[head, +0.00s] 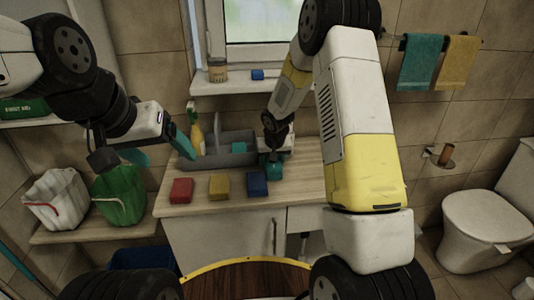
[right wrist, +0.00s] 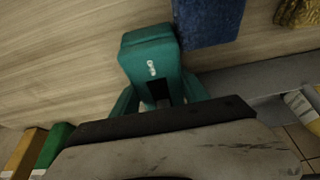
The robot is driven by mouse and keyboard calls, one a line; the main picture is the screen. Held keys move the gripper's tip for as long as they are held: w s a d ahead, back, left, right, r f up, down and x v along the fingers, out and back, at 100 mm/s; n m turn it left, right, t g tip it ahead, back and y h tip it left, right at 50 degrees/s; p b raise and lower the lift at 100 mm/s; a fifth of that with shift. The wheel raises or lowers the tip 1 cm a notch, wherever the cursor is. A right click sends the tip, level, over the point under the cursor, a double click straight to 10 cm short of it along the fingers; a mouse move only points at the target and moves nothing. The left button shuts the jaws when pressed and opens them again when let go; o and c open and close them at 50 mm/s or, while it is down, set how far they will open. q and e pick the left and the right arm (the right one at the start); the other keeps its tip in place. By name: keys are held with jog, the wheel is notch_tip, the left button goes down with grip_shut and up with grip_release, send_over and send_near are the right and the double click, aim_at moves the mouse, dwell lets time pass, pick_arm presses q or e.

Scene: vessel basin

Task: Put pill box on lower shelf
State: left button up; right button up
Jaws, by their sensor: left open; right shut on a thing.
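A small teal box (head: 274,169) with a white mark, which I take for the pill box, is at the counter's back right, beside the grey caddy. It also shows in the right wrist view (right wrist: 150,55). My right gripper (head: 272,156) is shut on it; its teal fingers lie along the box's sides. Whether the box touches the counter is unclear. My left gripper (head: 162,146) is open and empty, left of the caddy. The lower wooden shelf (head: 85,236) is at the left, below the shelf with the green first-aid box.
A white bag (head: 56,200) and a green bag (head: 120,195) occupy the lower shelf, with little bare wood. Red (head: 181,190), yellow (head: 219,186) and blue (head: 257,184) blocks line the counter's front. The grey caddy (head: 232,140) and a yellow spray bottle (head: 196,138) stand behind.

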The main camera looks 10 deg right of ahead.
jog(key=shift+f, duration=0.15)
jog(key=o, duration=1.4)
jog(key=shift+o, duration=0.2)
